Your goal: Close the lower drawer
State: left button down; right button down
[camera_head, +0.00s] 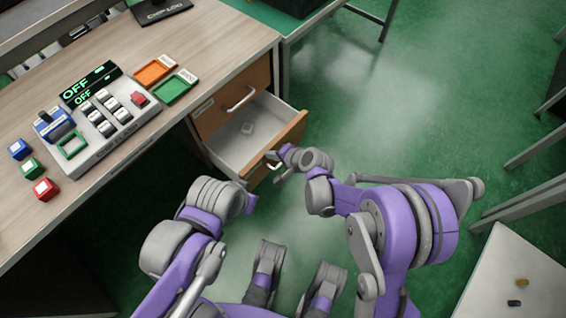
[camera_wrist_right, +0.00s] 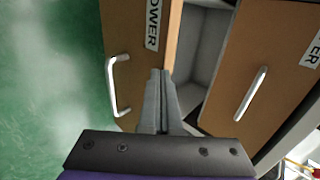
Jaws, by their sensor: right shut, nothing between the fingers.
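My right gripper (camera_head: 275,161) is at the drawer front, shut and empty. In the right wrist view its fingertips (camera_wrist_right: 160,72) overlap the drawer front, between its handle and the open inside; I cannot tell if they touch. My left arm (camera_head: 215,195) is bent in front of the desk, its fingertips not clearly visible.
The upper drawer (camera_head: 232,98) with its handle (camera_head: 240,98) is shut above. The desktop (camera_head: 200,40) holds a button panel (camera_head: 105,120), orange (camera_head: 155,70) and green (camera_head: 175,87) trays and coloured cubes. A white table (camera_head: 515,275) stands at lower right. Green floor lies open right of the drawer.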

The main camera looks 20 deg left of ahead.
pick_arm(q)
jog(key=shift+f+b, duration=0.55)
jog(key=shift+f, duration=0.1)
pick_arm(e)
jog(key=w+a, duration=0.3)
jog(key=a, duration=0.5)
jog(key=w+a, duration=0.3)
jog(key=a, duration=0.6)
jog(key=shift+w+a, duration=0.1)
jog(key=shift+w, duration=0.05)
